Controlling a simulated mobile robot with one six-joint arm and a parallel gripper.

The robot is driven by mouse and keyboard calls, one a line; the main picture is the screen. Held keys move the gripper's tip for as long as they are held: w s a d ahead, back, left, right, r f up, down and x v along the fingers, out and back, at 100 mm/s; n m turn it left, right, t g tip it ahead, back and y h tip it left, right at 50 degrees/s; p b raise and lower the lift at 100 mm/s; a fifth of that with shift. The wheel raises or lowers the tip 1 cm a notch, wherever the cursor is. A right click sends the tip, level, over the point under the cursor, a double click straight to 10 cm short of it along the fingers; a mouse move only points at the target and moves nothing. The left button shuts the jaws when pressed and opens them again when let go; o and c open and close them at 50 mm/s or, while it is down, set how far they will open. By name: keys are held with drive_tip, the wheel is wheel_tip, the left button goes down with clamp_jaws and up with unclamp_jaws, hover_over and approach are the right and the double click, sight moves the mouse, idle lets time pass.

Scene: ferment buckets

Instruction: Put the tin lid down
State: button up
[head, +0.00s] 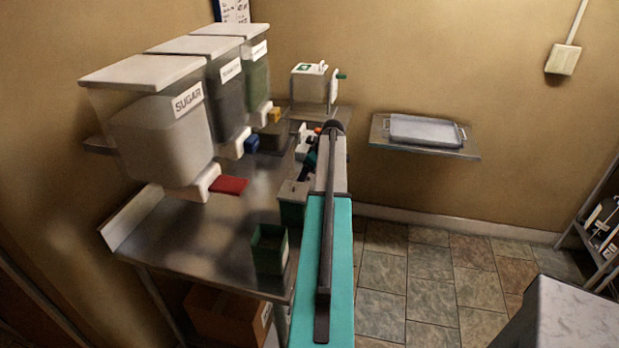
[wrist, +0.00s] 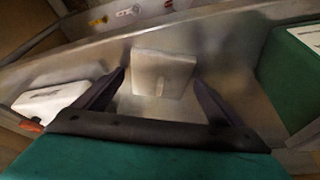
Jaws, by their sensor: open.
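The tin lid (wrist: 150,72), a pale grey square plate with a small raised tab, appears on the steel table in the wrist view. My gripper (wrist: 159,77) is open, with its two dark fingers to either side of the lid; I see no clear contact with it. In the head view my gripper (head: 308,164) is mostly hidden by my own arm, and I cannot make out this lid there. An open green tin (head: 269,250) stands at the table's near edge. Another green tin (head: 291,212) with a grey top stands beside my arm.
Sugar and other bins (head: 150,125) with coloured taps overhang the steel table (head: 195,240) at left. A white item (wrist: 52,100) lies left of the lid and a green tin (wrist: 285,75) right of it. A wall shelf holds a tray (head: 425,130).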

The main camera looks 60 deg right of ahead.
drive_tip(key=shift+r, duration=0.2)
drive_tip(key=b+v, duration=0.3)
drive_tip(key=v, duration=0.9)
drive_tip(key=shift+f, duration=0.1)
idle(0.8)
